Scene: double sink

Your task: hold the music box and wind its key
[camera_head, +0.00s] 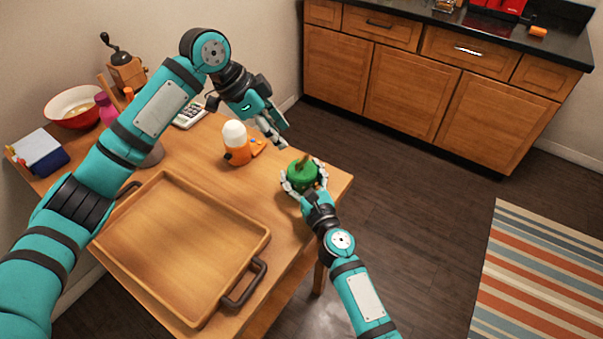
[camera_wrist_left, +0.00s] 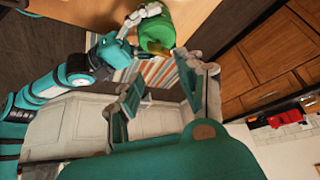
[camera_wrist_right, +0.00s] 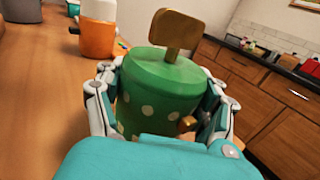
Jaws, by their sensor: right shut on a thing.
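The music box (camera_wrist_right: 158,92) is a green cylinder with pale dots, upright between the fingers of my right gripper (camera_head: 304,182), which is shut around its sides. In the head view the music box (camera_head: 302,170) is at the table's right edge. Its wooden key (camera_wrist_right: 176,32) stands up from the top; a small brown knob (camera_wrist_right: 187,124) is on its side. My left gripper (camera_head: 277,134) is open and empty, above and left of the box, apart from the key. The left wrist view shows the box (camera_wrist_left: 157,30) beyond the parted left fingers (camera_wrist_left: 160,95).
A wooden tray (camera_head: 185,240) covers the table's front. An orange and white object (camera_head: 236,145) stands left of the music box. Behind are a calculator (camera_head: 188,117), a red-rimmed bowl (camera_head: 72,108) and a coffee grinder (camera_head: 123,68).

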